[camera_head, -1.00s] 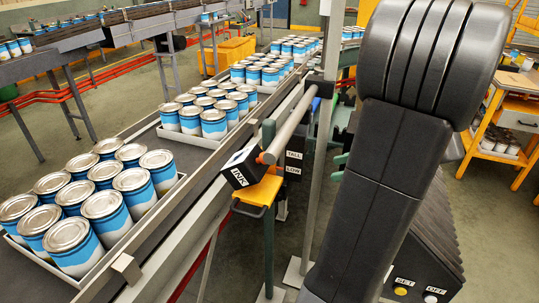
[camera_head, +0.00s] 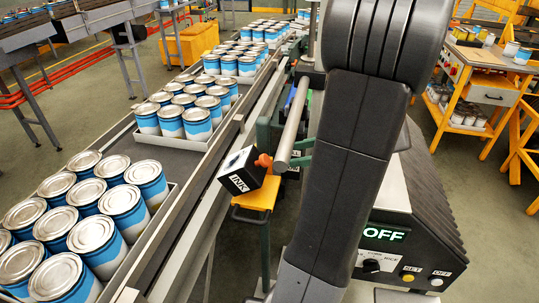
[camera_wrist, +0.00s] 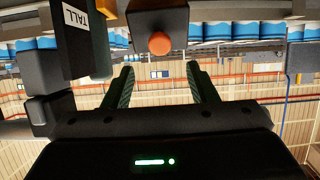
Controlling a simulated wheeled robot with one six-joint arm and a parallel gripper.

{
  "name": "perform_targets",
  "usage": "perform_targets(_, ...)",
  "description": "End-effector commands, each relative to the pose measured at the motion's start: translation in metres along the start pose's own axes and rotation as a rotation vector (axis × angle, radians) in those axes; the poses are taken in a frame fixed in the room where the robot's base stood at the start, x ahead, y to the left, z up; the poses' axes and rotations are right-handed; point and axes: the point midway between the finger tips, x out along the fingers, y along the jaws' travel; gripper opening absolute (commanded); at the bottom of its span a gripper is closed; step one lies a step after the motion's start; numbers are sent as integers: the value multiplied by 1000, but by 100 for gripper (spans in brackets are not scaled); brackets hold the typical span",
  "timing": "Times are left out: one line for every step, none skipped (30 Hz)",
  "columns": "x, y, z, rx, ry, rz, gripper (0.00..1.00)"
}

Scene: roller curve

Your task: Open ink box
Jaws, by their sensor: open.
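The ink box (camera_head: 240,172) is a black box with a white INK label, beside the conveyor rail at the end of a grey bar. An orange knob (camera_head: 263,161) sits on its side facing my arm. In the wrist view, which looks upside down, the knob (camera_wrist: 160,43) is in front of a dark box-like part. My gripper (camera_wrist: 160,72) is open and empty there, its two dark green fingers spread below and either side of the knob in the picture. The knob looks clear of the fingers. My arm hides most of the gripper in the head view.
Trays of blue and white cans (camera_head: 95,215) stand on the conveyor close to the ink box. A control panel with a lit OFF display (camera_head: 384,234) is at lower right. A TALL label (camera_wrist: 76,17) shows at upper left in the wrist view. A yellow workbench (camera_head: 480,75) stands behind right.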

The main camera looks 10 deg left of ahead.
Motion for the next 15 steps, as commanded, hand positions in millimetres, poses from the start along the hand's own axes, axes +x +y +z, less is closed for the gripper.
perform_targets(11,-1,-3,2,1,-6,52)
perform_targets(18,-1,-3,2,0,-6,52)
perform_targets(26,-1,-3,2,1,-7,52)
perform_targets(32,-1,-3,2,0,-6,52)
perform_targets(38,-1,-3,3,1,-6,52)
perform_targets(46,-1,-3,3,0,-6,52)
perform_targets(51,-1,-3,2,0,-6,52)
perform_targets(56,-1,-2,2,0,-5,52)
perform_targets(62,-1,-2,2,0,-5,52)
perform_targets(67,-1,-2,3,-1,-4,52)
perform_targets(70,-1,-2,3,0,-4,52)
perform_targets(75,-1,-2,2,0,-3,52)
perform_targets(78,0,-2,1,0,-3,52)
perform_targets(80,0,-1,1,0,-2,52)
perform_targets(82,0,-1,1,0,-2,52)
